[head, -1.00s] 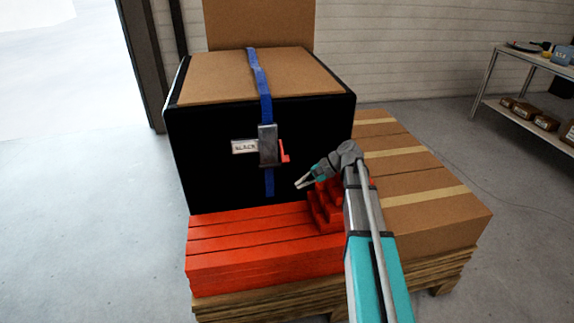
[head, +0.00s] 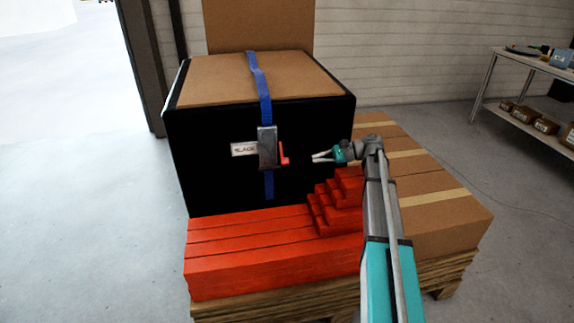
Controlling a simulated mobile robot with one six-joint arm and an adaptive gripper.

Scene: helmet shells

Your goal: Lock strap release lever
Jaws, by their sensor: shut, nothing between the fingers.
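The strap release lever (head: 283,154) is a small red L-shaped piece on the right side of a grey metal buckle (head: 267,148). The buckle sits on a blue strap (head: 264,88) that runs over the top and down the front of a large black box (head: 215,180). My gripper (head: 316,157) is shut and empty. It is to the right of the red lever at about the same height in the picture, with its fingertips pointing left and a small gap showing between them and the lever.
Red stacked pieces (head: 250,260) lie in front of the black box, with a stepped red pile (head: 335,208) below my gripper. Taped cardboard boxes (head: 440,205) are at the right on a wooden pallet (head: 300,310). A shelf (head: 530,72) stands at the far right.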

